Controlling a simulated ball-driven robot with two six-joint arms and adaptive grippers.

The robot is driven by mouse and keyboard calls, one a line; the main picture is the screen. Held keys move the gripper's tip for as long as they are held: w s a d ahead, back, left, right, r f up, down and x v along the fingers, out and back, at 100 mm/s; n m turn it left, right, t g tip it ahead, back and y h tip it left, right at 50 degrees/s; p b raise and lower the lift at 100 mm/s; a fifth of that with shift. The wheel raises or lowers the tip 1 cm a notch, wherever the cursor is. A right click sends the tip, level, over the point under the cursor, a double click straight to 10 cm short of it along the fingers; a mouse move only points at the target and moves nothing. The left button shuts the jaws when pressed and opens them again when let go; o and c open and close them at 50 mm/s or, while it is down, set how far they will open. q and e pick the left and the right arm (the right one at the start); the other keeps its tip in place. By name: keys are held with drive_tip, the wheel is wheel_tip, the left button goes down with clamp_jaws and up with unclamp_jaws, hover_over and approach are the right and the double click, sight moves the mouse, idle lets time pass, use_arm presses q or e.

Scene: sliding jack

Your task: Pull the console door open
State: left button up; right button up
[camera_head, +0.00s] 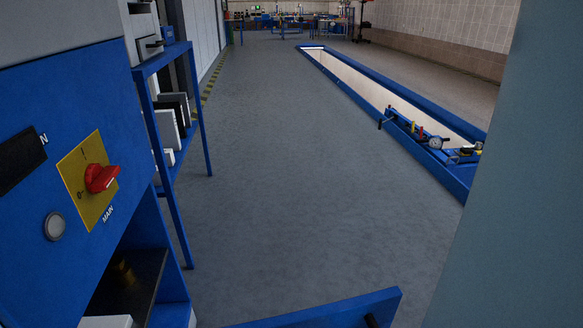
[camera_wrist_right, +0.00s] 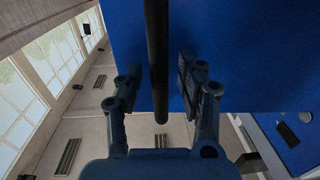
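The blue console (camera_head: 60,170) fills the left of the head view, with a red rotary switch (camera_head: 101,178) on a yellow plate marked MAIN. Below its panel is an open compartment (camera_head: 135,270). A blue panel (camera_head: 325,312), apparently the console door, stands out from the console at the bottom edge, with a small dark part on it. In the right wrist view, a black bar handle (camera_wrist_right: 157,60) runs in front of a blue surface (camera_wrist_right: 240,50). My right gripper (camera_wrist_right: 158,75) is open around the bar, with visible gaps on both sides. My left gripper is not in view.
A blue shelf frame (camera_head: 180,130) stands beyond the console. The grey floor (camera_head: 280,180) ahead is clear. A blue-rimmed pit (camera_head: 400,100) with gauges and fittings lies at right. A large grey-green surface (camera_head: 520,200) blocks the right side.

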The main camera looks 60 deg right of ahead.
wheel_tip(320, 180, up, 9)
drive_tip(key=shift+r, duration=0.15)
drive_tip(key=shift+s, duration=0.1)
idle(0.8)
